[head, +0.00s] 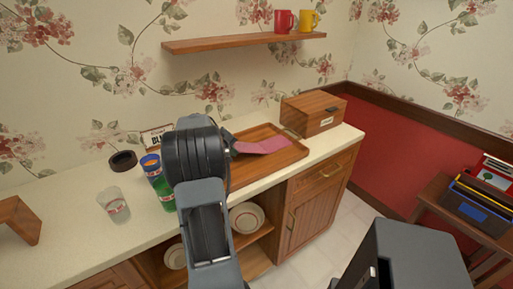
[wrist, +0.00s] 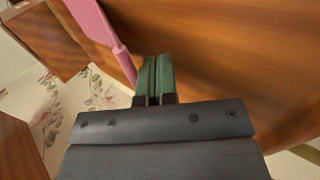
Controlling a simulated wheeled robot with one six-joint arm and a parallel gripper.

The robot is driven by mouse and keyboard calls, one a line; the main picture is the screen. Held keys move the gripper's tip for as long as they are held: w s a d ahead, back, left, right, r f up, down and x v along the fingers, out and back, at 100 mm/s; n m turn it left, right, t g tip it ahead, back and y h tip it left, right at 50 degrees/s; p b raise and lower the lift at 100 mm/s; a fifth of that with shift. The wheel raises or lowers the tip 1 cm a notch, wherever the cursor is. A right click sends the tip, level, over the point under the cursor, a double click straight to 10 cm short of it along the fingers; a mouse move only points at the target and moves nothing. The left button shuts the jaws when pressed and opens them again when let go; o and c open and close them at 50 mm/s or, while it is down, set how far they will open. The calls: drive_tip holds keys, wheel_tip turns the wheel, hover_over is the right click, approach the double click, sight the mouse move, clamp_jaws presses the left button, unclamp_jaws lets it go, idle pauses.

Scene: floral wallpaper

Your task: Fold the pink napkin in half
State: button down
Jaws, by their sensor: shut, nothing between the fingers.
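The pink napkin (head: 264,145) lies on the wooden tray (head: 290,156) on the counter, looking like a narrow strip from the head view. Part of it is hidden behind my arm and gripper. My gripper (head: 233,148) is at the tray, by the napkin's left end. In the wrist view, the green fingers of my gripper (wrist: 153,62) are shut together with nothing between them. The napkin (wrist: 101,30) shows there at the upper left, its narrow end just beside the fingertips. I cannot tell whether the fingers touch it.
A wooden box (head: 313,112) stands behind the tray's right end. A blue-topped can (head: 151,164), a green can (head: 164,190), a clear glass (head: 114,204) and a dark round bowl (head: 123,161) stand left of my arm. A shelf (head: 240,42) with mugs hangs above.

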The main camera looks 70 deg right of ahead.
drive_tip(key=shift+s+d+r+p, duration=0.15)
drive_tip(key=shift+r+p, duration=0.15)
drive_tip(key=shift+r, duration=0.3)
drive_tip(key=shift+d+r+p, duration=0.1)
drive_tip(key=shift+r+p, duration=0.2)
drive_tip(key=shift+r, duration=0.3)
drive_tip(key=shift+s+d+r+p, duration=0.3)
drive_tip(key=shift+d+r+p, duration=0.1)
drive_tip(key=shift+r+p, duration=0.25)
drive_tip(key=shift+s+d+r+p, duration=0.3)
drive_tip(key=shift+d+r+p, duration=0.1)
drive_tip(key=shift+r+p, duration=0.25)
drive_tip(key=shift+s+d+r+p, duration=0.3)
drive_tip(key=shift+d+r+p, duration=0.1)
drive_tip(key=shift+r+p, duration=0.25)
drive_tip(key=shift+s+d+r+p, duration=0.6)
drive_tip(key=shift+s+d+p, duration=0.1)
drive_tip(key=shift+d, duration=0.15)
drive_tip(key=shift+s+d+r+p, duration=0.6)
drive_tip(key=shift+d+p, duration=0.1)
drive_tip(key=shift+d, duration=0.1)
drive_tip(key=s+d+p, duration=0.3)
drive_tip(key=s+d, duration=0.2)
drive_tip(key=d, duration=0.2)
drive_tip(key=shift+s+d+f+p, duration=0.3)
drive_tip(key=shift+d+f+p, duration=0.05)
drive_tip(key=shift+d, duration=0.05)
drive_tip(key=p+v, duration=0.1)
drive_tip(key=v, duration=0.7)
drive_tip(key=shift+f, duration=0.15)
